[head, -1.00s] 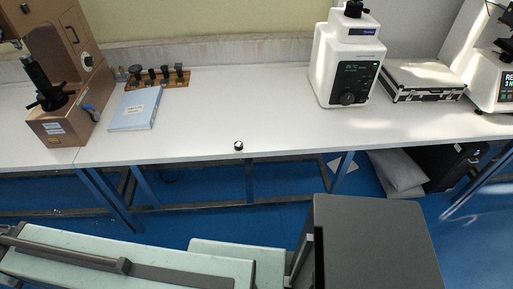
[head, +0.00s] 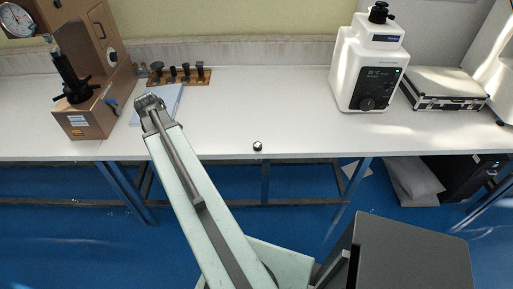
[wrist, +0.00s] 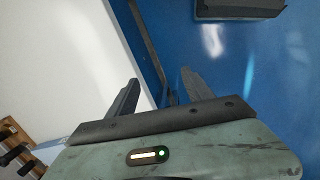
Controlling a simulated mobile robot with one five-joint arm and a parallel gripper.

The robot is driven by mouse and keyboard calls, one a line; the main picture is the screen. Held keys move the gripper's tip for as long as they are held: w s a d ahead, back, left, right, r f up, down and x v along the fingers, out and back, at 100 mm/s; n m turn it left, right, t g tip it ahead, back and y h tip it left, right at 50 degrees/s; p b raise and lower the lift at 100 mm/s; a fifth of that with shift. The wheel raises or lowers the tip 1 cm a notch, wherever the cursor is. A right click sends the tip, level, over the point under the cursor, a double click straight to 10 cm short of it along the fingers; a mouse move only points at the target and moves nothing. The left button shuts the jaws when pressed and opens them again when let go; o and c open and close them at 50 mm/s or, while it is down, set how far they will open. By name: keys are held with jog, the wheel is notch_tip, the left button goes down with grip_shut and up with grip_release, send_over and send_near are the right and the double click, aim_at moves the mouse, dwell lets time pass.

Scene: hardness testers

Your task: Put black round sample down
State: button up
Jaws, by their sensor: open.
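The black round sample (head: 257,146) is a small dark disc with a bright top. It rests on the white table (head: 300,126) near the front edge, in the head view. My gripper (head: 149,102) is up and to the left of it, in front of the blue book in the picture, apart from the sample. In the wrist view my gripper (wrist: 160,95) has its two dark fingers spread, with only the table edge and blue floor seen between them. The sample cannot be made out in the wrist view.
A brown hardness tester (head: 86,118) stands at the left, by a partly hidden blue book (head: 170,104) and a wooden rack (head: 203,83) of dark parts. A white tester (head: 362,75) and a silver case (head: 446,89) stand at the right. The table's middle is clear.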

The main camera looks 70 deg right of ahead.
jog(key=s+d+r+g, duration=0.1)
jog(key=s+d, duration=1.2)
jog(key=n, duration=0.2)
send_near(258, 144)
jog(key=f, duration=0.1)
jog(key=f+b, duration=0.1)
jog(key=f, duration=0.1)
jog(key=shift+d+f+g+b, duration=0.25)
jog(key=shift+d+g+b, duration=0.05)
jog(key=shift+g+b, duration=0.1)
jog(key=b+x, duration=0.5)
jog(key=shift+s+a+f, duration=0.2)
jog(key=shift+f, duration=0.1)
jog(key=shift+r, duration=0.2)
grip_shut()
